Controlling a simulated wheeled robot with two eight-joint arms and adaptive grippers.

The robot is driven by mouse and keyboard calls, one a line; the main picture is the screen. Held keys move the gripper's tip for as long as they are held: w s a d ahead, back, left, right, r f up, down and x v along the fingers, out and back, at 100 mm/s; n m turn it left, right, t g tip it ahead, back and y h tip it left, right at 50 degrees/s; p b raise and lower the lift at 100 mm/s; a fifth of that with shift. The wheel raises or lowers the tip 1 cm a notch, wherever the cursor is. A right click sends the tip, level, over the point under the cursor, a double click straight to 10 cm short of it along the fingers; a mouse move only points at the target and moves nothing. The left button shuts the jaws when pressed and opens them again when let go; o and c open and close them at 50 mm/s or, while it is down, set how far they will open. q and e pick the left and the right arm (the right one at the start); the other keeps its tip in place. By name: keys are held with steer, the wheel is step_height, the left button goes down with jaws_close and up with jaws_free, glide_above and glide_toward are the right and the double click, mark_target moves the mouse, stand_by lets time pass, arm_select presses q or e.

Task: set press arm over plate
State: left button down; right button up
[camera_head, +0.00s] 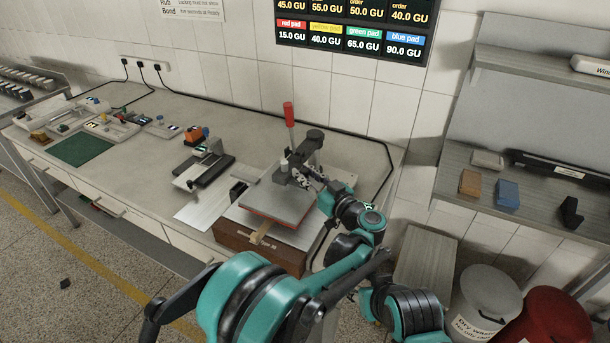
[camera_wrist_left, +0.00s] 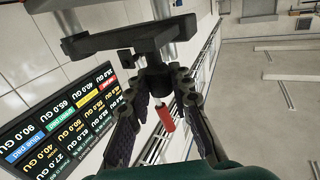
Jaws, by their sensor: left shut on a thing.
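The heat press stands at the right end of the bench, with a grey plate (camera_head: 268,204) edged in red. Its press arm (camera_head: 303,148) is dark metal, with an upright red-handled lever (camera_head: 289,115). The arm's head sits near the plate's back edge. My left gripper (camera_head: 301,178) is at the press arm, behind the plate. In the left wrist view its fingers (camera_wrist_left: 160,115) straddle a black part of the press arm (camera_wrist_left: 154,76), and the red handle (camera_wrist_left: 165,118) shows between them. The exact contact is partly hidden. My right gripper does not show.
A dark and silver device (camera_head: 204,163) and a white sheet (camera_head: 205,208) lie to the left. A green mat (camera_head: 82,149) is farther left. Black cable runs along the wall. Bins (camera_head: 485,305) stand at the lower right.

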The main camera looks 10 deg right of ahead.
arm_select(q)
steer(key=shift+d+r, duration=0.1)
steer(key=shift+d, duration=0.05)
steer(key=c, duration=1.3)
jaws_free()
steer(key=shift+w+d, duration=0.1)
steer(key=shift+c, duration=0.2)
steer(key=shift+r, duration=0.1)
step_height(320, 180, up, 10)
steer(key=shift+f, duration=0.15)
